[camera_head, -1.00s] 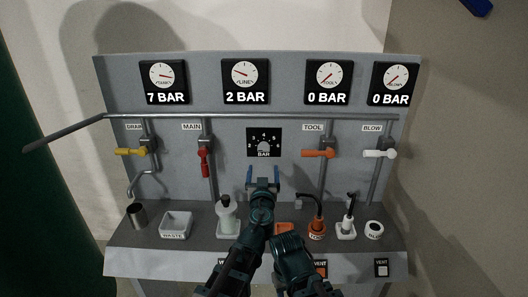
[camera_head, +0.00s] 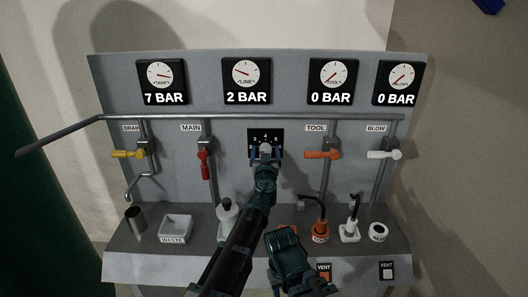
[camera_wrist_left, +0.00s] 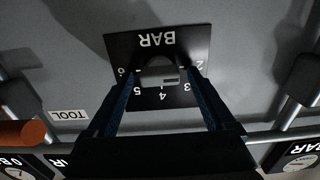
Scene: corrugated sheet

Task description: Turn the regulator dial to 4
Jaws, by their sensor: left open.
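The regulator dial is a grey knob (camera_wrist_left: 158,75) on a black BAR plate (camera_head: 265,137) in the middle of the panel. The plate's numbers appear upside down in the left wrist view, with 4 just below the knob. A dark mark on the knob lies toward the 2 and 3 side; its exact reading is unclear. My left gripper (camera_head: 265,152) is open, with a finger on each side of the knob; contact cannot be told. My right gripper (camera_head: 288,255) is low over the bench front, its fingertips not clear.
Gauges above read TANK (camera_head: 162,80) 7, LINE (camera_head: 246,80) 2, TOOL (camera_head: 335,80) 0 and BLOW (camera_head: 398,80) 0 BAR. The red MAIN handle (camera_head: 204,165) and orange TOOL handle (camera_head: 321,155) flank the dial. A bottle (camera_head: 227,212) and other items stand on the bench.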

